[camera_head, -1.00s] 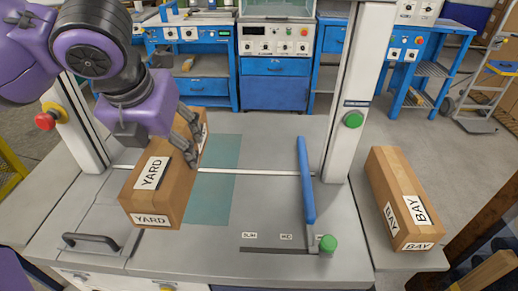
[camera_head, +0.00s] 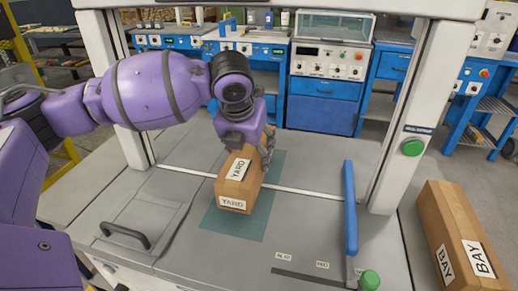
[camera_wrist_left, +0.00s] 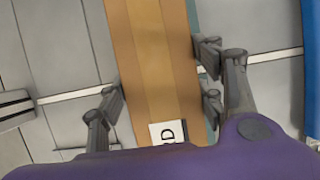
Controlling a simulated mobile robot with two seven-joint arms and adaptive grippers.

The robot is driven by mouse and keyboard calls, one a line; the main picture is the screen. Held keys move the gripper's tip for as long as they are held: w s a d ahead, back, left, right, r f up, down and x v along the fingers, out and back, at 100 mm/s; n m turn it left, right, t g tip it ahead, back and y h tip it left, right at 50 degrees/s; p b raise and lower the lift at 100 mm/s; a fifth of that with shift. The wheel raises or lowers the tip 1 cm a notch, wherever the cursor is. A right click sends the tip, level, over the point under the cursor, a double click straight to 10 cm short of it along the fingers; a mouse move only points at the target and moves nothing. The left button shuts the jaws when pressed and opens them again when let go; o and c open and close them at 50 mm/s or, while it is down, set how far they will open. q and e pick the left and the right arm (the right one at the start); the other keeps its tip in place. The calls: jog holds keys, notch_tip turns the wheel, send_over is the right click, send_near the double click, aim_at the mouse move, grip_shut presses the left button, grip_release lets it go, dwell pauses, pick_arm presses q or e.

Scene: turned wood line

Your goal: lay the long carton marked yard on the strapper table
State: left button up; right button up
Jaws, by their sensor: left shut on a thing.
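The long brown carton marked YARD (camera_head: 240,183) is over the teal mat (camera_head: 247,222) of the strapper table (camera_head: 175,225). Whether it touches the mat is hard to tell. My left gripper (camera_head: 262,140) is shut across the carton's far part from above. In the left wrist view the carton (camera_wrist_left: 155,65) runs between the two fingers (camera_wrist_left: 160,92), with part of its label showing. The far end of the carton is partly hidden by the gripper. My right gripper is not in view.
White frame posts (camera_head: 408,115) rise at both sides. A black handle (camera_head: 124,236) is at front left.

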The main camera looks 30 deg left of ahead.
pick_arm(q)
notch_tip(320, 180, down, 3)
dwell(0.3)
jog(key=o, duration=1.4)
jog(key=shift+c, duration=0.2)
jog(key=o, duration=0.3)
